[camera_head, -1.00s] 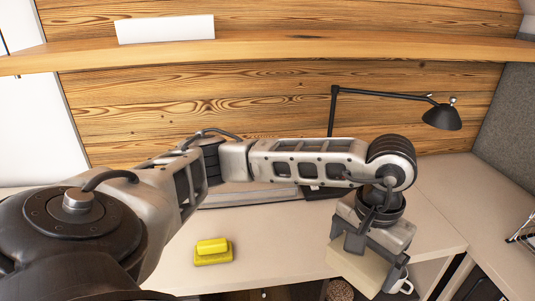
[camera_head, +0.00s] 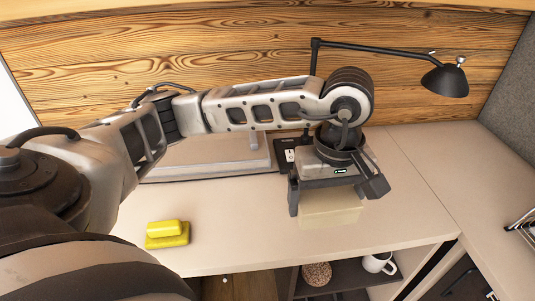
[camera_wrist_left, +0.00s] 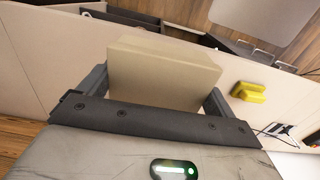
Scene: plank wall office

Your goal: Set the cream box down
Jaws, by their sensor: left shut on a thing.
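The cream box (camera_head: 330,208) is between the fingers of my left gripper (camera_head: 336,196), over the right part of the cream desk (camera_head: 262,232). The gripper points down and is shut on the box. The upper part of the box is hidden behind the gripper body in the head view. I cannot tell whether its underside touches the desk. In the left wrist view the box (camera_wrist_left: 160,72) sits between both fingers of the left gripper (camera_wrist_left: 158,88). My right gripper is not in view.
A yellow block-like object (camera_head: 167,234) lies on the desk at the left. A black lamp (camera_head: 445,80) stands at the back right. A shelf below the desk holds a white mug (camera_head: 377,263) and a brown round object (camera_head: 316,273). The desk between the yellow object and the box is clear.

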